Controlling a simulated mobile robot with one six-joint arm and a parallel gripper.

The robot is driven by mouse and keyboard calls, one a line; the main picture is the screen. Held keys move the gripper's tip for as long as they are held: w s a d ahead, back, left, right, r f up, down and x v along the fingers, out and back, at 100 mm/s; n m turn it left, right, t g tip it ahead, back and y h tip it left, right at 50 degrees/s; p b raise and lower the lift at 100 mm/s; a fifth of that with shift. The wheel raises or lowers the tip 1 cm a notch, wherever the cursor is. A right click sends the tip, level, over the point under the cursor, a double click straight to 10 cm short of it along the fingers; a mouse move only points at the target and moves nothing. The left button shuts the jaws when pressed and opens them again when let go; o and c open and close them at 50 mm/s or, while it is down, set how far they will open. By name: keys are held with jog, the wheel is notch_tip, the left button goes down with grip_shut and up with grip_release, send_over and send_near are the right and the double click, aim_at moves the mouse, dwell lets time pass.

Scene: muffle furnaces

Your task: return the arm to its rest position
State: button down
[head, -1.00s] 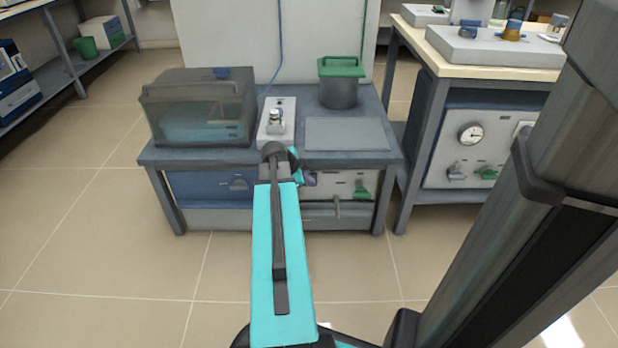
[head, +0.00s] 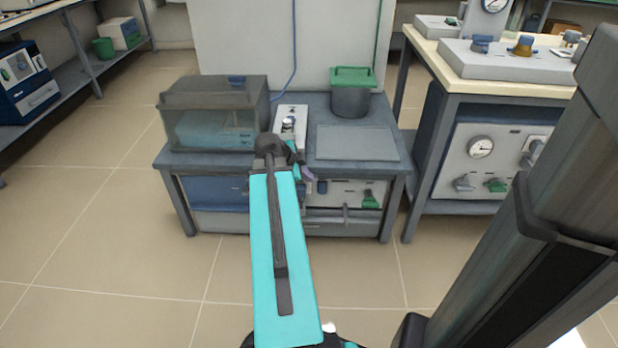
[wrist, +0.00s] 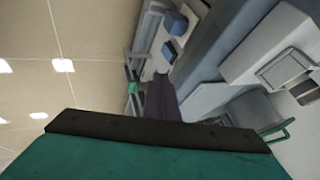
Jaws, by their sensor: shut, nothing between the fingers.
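My arm reaches forward in the head view, with a long turquoise link ending at a dark joint over the front edge of the low bench (head: 286,162). My gripper (head: 321,186) is mostly hidden behind that joint; only a small dark purplish part shows to its right, in front of the bench's front panel. In the wrist view, my gripper (wrist: 163,100) shows as a dark shape beyond the green and black wrist part. Its fingers are shut and I see nothing held.
On the bench stand a glass-sided box (head: 212,115), a small white device (head: 291,117), a green-lidded pot (head: 351,96) and a flat grey plate (head: 357,143). A taller table (head: 440,65) stands right. Shelving (head: 75,62) is at left. Floor left of the bench is clear.

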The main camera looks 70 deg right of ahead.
jog(key=shift+w+r, duration=0.1)
dwell(0.4)
jog(key=w+a+n+t+y+p, duration=0.1)
jog(key=w+a+n+p, duration=0.3)
jog(key=w+a+p, duration=0.75)
jog(key=w+a+f+n+y+p, duration=0.1)
jog(key=w+a+f+n+p, duration=0.2)
jog(key=a, duration=0.7)
jog(key=w+a+f+n+y+p, duration=0.1)
jog(key=w+a+f+n+p, duration=0.2)
jog(key=a, duration=0.7)
jog(key=s+a+f+n+g+y+p, duration=0.1)
jog(key=s+a+n+p, duration=0.5)
jog(key=a, duration=0.8)
jog(key=s+a+f+n+g+y+p, duration=0.2)
jog(key=s+a+n+p, duration=0.5)
jog(key=s+a+n, duration=0.4)
jog(key=a+n+y, duration=0.1)
jog(key=a+n, duration=0.2)
jog(key=shift+a+g, duration=0.2)
jog(key=shift+g, duration=0.2)
